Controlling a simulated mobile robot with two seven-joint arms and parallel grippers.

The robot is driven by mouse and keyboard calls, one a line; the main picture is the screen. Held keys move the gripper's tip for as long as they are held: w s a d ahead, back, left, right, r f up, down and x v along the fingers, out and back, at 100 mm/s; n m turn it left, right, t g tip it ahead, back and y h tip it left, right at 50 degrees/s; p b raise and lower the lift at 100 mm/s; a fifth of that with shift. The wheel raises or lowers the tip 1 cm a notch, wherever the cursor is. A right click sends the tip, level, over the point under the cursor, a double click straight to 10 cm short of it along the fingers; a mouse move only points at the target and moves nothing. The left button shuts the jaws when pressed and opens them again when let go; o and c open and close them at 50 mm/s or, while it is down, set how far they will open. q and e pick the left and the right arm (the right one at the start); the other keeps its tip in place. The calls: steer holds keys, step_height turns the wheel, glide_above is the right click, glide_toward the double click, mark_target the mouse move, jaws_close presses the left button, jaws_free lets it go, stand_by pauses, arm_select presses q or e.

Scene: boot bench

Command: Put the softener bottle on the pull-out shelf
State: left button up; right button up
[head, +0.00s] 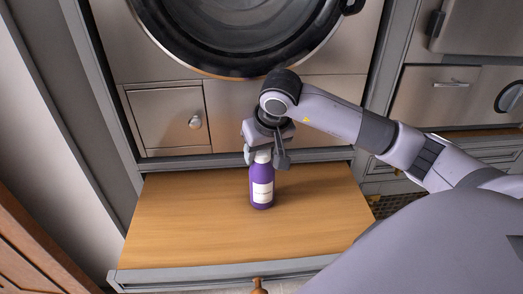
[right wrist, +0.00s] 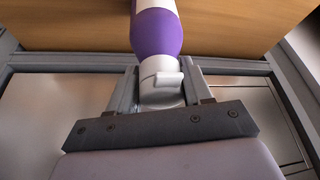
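The softener bottle (head: 262,190) is purple with a white label and a white cap. It stands upright on the wooden pull-out shelf (head: 180,225), near the middle, and looks in contact with it. My right gripper (head: 265,159) is above the bottle, with one finger on each side of the white cap. The fingers look spread, with small gaps beside the cap. In the right wrist view the bottle's purple body (right wrist: 156,33) lies beyond the fingers, and the cap (right wrist: 162,78) sits between them. My left gripper is out of view.
A steel front with a round dark door (head: 235,65) rises behind the shelf, with a small knobbed drawer (head: 168,118) at left. Bare shelf lies on both sides of the bottle. A wooden panel (head: 35,245) stands at lower left.

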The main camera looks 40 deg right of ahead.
steer(key=shift+o, duration=1.1)
steer(key=shift+r, duration=0.15)
steer(key=v, duration=1.2)
steer(key=shift+p, duration=0.4)
